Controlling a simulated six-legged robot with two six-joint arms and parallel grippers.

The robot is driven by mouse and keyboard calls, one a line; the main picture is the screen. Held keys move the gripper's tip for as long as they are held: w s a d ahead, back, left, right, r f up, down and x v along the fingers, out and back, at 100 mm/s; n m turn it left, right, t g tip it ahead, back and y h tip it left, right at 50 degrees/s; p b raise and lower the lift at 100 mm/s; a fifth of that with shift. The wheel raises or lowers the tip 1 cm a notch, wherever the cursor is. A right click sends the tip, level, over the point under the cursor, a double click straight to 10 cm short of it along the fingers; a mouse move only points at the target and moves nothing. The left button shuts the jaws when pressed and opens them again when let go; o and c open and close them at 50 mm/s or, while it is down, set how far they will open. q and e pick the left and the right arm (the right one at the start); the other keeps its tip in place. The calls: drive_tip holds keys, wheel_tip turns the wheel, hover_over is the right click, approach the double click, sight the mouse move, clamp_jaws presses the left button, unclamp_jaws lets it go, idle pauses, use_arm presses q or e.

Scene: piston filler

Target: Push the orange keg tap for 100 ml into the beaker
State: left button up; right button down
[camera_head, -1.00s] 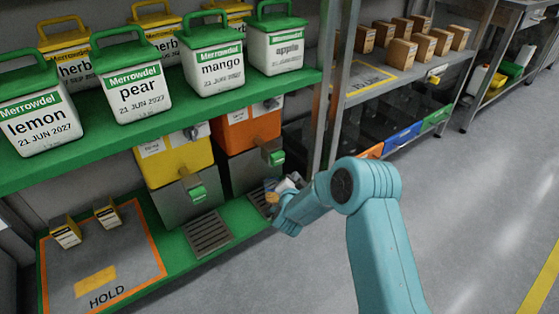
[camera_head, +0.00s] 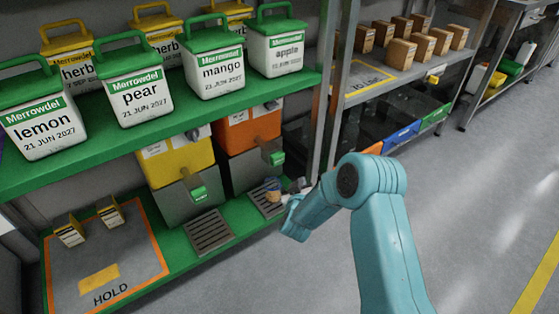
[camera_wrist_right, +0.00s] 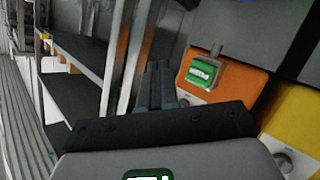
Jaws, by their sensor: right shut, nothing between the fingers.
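The orange keg (camera_head: 248,132) stands on the lower green shelf, with its green tap handle (camera_head: 276,158) on the front. A small beaker (camera_head: 272,188) with something orange-tan low in it is on the drip grate below that tap; its level cannot be read. My right gripper (camera_head: 298,186) is shut and empty, just right of the beaker and lower than the tap. In the right wrist view, the fingers (camera_wrist_right: 158,82) are together, left of the green tap (camera_wrist_right: 202,71) and apart from it. The orange keg (camera_wrist_right: 238,82) also shows there. My left gripper is not in view.
A yellow keg (camera_head: 175,160) stands left of the orange one, with its own grate (camera_head: 208,232). A grey shelf post (camera_head: 338,90) rises close to my right gripper. The upper green shelf (camera_head: 100,165) with labelled tubs overhangs the kegs. The floor at right is clear.

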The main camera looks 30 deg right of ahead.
drive_tip(key=b, duration=0.2)
approach(283, 161)
drive_tip(key=w+d+f, duration=0.2)
drive_tip(key=d, duration=0.2)
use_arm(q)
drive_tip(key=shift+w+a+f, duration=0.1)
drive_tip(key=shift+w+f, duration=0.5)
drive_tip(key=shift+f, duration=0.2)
use_arm(e)
drive_tip(key=shift+w+r, duration=0.1)
drive_tip(key=shift+w, duration=0.35)
idle(0.7)
drive_tip(key=shift+w+a, duration=0.1)
drive_tip(key=shift+w, duration=0.3)
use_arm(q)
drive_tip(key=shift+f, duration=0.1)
use_arm(e)
drive_tip(key=shift+w, duration=0.7)
idle(0.5)
drive_tip(key=shift+s+r, duration=0.1)
use_arm(q)
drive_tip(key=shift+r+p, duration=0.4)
drive_tip(key=shift+p, duration=0.1)
use_arm(e)
drive_tip(key=shift+s, duration=1.05)
